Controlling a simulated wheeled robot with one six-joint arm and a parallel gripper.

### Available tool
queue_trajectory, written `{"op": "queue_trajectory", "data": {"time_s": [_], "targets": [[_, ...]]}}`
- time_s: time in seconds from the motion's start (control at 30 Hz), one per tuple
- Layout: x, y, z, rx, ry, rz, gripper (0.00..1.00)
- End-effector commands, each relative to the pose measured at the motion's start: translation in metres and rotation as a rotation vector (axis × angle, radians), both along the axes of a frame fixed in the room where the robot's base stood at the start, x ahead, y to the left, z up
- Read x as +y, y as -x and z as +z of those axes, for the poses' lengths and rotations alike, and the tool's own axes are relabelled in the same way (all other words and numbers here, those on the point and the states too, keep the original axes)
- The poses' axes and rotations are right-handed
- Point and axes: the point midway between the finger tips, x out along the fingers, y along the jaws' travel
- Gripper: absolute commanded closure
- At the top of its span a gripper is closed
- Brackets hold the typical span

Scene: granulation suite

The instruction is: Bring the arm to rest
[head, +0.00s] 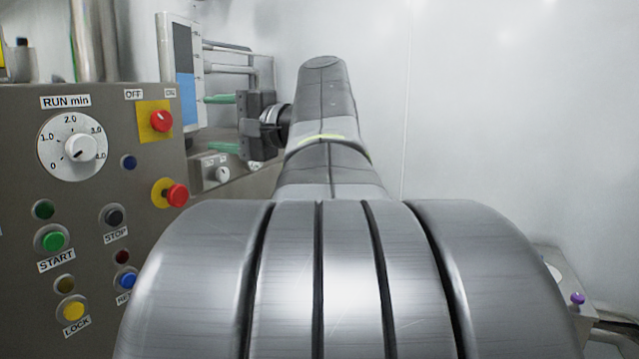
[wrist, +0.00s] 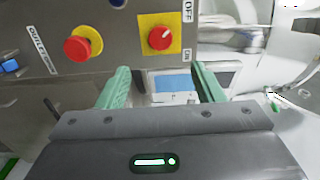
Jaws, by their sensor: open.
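My arm (head: 322,115) reaches forward and up in the middle of the head view, with its wrist bent to the left. My gripper (head: 212,124) is at the wrist's left side, just beyond the right edge of the control panel. Its two green fingers are apart and nothing is between them. In the wrist view my gripper (wrist: 160,72) is also open and empty, with the panel face and a small screen beyond the fingers. No contact between the fingers and the panel can be made out.
The grey control panel (head: 105,240) on the left carries a dial (head: 80,148), a red rotary switch (head: 161,121) on a yellow plate, a red button (head: 176,194) and several coloured buttons. A blue-and-white display (head: 184,80) stands behind.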

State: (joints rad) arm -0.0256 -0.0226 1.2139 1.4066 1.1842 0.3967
Motion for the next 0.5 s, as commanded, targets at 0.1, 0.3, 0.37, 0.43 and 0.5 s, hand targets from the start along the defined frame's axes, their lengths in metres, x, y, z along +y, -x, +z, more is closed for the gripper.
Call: {"op": "queue_trajectory", "data": {"time_s": [0.1,0.3,0.37,0.43,0.5], "targets": [[0.016,-0.005,0.000,0.001,0.000,0.005,0.39],[0.043,-0.016,0.001,0.001,0.000,0.005,0.39],[0.052,-0.020,0.000,0.002,0.000,0.006,0.39],[0.062,-0.024,0.001,0.002,-0.001,0.006,0.39],[0.072,-0.028,0.001,0.002,-0.001,0.005,0.39]]}}
